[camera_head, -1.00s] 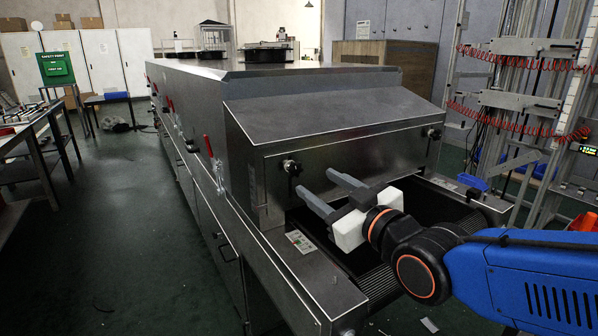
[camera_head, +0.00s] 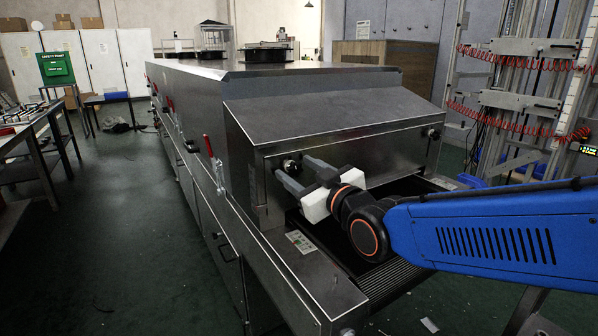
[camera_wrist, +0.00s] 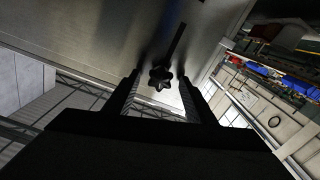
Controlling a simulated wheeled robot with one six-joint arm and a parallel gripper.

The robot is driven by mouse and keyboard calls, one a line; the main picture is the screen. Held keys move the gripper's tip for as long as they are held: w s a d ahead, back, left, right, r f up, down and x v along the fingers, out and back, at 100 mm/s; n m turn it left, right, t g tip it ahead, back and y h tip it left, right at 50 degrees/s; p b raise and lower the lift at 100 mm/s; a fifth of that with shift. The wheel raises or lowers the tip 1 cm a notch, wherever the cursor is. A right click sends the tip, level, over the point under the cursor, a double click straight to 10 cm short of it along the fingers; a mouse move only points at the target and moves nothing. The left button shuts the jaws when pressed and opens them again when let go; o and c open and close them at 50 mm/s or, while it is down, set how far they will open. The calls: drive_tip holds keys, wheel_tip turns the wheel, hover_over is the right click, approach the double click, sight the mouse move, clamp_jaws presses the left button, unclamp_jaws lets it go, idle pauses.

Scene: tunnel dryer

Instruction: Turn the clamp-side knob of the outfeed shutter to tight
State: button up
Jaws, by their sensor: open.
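The outfeed shutter (camera_head: 350,158) is a steel panel under the sloped hood at the dryer's near end. A black star-shaped knob (camera_head: 291,165) sits at its left end, partly hidden by my gripper. A second knob (camera_head: 433,133) sits at its right end; I cannot tell by a label which is the clamp side. My gripper (camera_head: 294,172) is open, its fingers pointing at the left knob. In the wrist view this knob (camera_wrist: 160,77) shows between the two fingertips, with a dark slot running from it. Contact with the fingers cannot be made out.
The conveyor belt (camera_head: 395,278) lies below my gripper, with a small control panel (camera_head: 300,242) on the left side rail. A red-handled lever (camera_head: 208,146) stands on the dryer's left side. A rack with red coiled hoses (camera_head: 515,105) stands at right.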

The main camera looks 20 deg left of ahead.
drive_tip(key=c, duration=1)
drive_tip(key=shift+m, duration=0.3)
drive_tip(key=m, duration=0.3)
drive_tip(key=shift+m, duration=0.3)
drive_tip(key=m, duration=0.3)
drive_tip(key=shift+w+d+m, duration=0.1)
drive_tip(key=shift+m, duration=0.2)
drive_tip(key=m, duration=0.6)
drive_tip(key=shift+f, duration=0.15)
drive_tip(key=m, duration=0.7)
drive_tip(key=shift+w+d+f, duration=0.1)
